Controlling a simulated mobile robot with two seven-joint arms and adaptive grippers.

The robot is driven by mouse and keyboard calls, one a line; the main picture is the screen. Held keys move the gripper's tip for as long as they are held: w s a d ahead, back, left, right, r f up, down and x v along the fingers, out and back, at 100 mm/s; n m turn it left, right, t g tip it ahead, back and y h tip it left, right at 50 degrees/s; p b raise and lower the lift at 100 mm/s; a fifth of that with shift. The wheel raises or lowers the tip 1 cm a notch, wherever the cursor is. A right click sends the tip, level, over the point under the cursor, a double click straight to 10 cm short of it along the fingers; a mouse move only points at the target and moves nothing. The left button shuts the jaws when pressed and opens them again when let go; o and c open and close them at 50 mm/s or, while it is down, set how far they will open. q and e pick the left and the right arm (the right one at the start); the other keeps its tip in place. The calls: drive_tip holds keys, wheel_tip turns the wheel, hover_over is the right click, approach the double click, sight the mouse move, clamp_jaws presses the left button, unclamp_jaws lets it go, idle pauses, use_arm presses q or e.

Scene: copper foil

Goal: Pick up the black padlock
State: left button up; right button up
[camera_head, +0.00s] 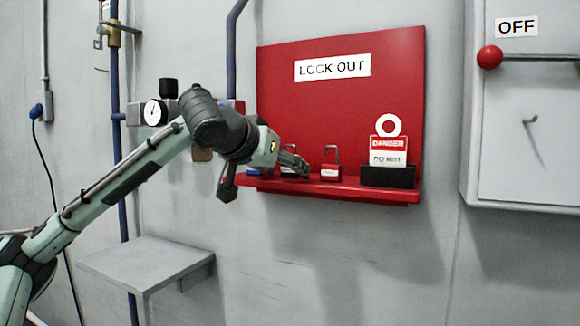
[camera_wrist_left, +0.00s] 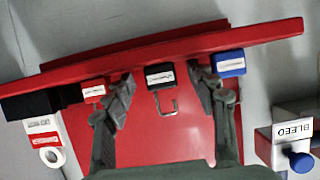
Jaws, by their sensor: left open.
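The black padlock (camera_wrist_left: 160,76) stands on the red shelf with its open metal shackle showing in the left wrist view. My left gripper (camera_wrist_left: 161,84) is open, with one finger on each side of the black padlock; I cannot tell whether they touch it. In the head view my left gripper (camera_head: 298,165) is at the shelf and largely hides the black padlock (camera_head: 289,173). My right gripper is not in view.
The red padlock (camera_wrist_left: 94,91) and blue padlock (camera_wrist_left: 229,64) flank the fingers closely. The red lockout board (camera_head: 340,110) rises behind the shelf (camera_head: 350,189). A black holder (camera_head: 388,177) with danger tags (camera_head: 388,150) stands at right. A grey side shelf (camera_head: 145,262) is below left.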

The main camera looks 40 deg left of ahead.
use_arm(q)
drive_tip(key=c, duration=1.2)
drive_tip(key=shift+c, duration=0.3)
drive_tip(key=shift+r, duration=0.1)
